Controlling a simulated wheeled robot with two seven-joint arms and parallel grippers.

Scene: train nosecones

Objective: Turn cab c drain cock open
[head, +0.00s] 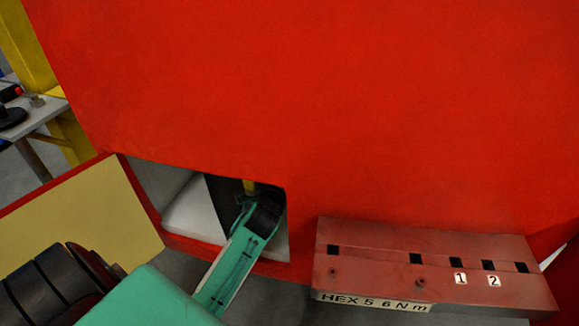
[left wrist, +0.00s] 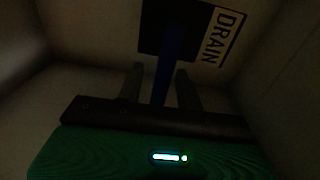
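The red cab (head: 350,120) has a rectangular opening low on its side, and my left arm reaches into it. In the left wrist view a dark blue lever (left wrist: 163,75) stands in front of a dark plate beside a DRAIN label (left wrist: 223,37). The fingers of my left gripper (left wrist: 160,85) are on either side of the lever, with a visible gap at its left; contact on the right is hard to judge in the dark. In the head view the left gripper (head: 262,208) is inside the opening, below a small yellow part (head: 249,186). My right gripper is not seen.
A hatch door (head: 95,220) with a pale yellow inner face hangs open at the opening's left. A reddish block (head: 390,270) with slots and a HEX 5 6 Nm label stands right of the opening. A table (head: 40,115) is at the far left. The compartment walls are close around the gripper.

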